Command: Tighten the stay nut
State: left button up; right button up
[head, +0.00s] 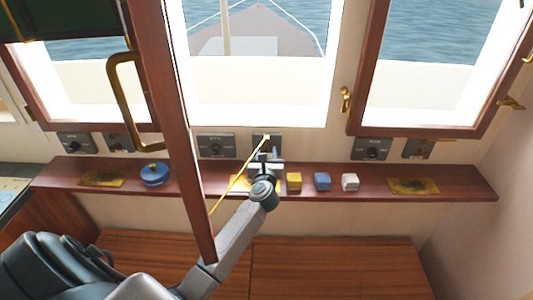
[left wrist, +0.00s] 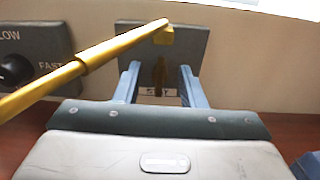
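The brass stay rod (head: 236,178) runs diagonally from the open window frame up to a grey wall plate (head: 267,138). In the left wrist view the rod (left wrist: 110,48) ends at a brass block (left wrist: 163,36) on the plate (left wrist: 195,48). A dark brass piece, possibly the stay nut (left wrist: 160,74), hangs below this block. My left gripper (head: 266,157) is in front of the plate, above the shelf. In the left wrist view its blue fingers (left wrist: 159,72) are apart, one on each side of the brass piece, with gaps visible. My right gripper is not in view.
The wooden window frame (head: 172,120) swings inward close left of my arm. The shelf (head: 455,187) carries a blue round tin (head: 155,174) and yellow (head: 294,182), blue (head: 322,181) and white (head: 350,182) blocks. A knob panel (left wrist: 30,62) is left of the plate.

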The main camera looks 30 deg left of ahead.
pick_arm(q)
jog(key=shift+s+d+f, duration=0.1)
jog(key=shift+s+d, duration=0.05)
jog(key=shift+s, duration=0.1)
jog(key=b+v, duration=0.2)
jog(key=v, duration=0.8)
jog(key=shift+d+b, duration=0.1)
jog(key=shift+b, duration=0.2)
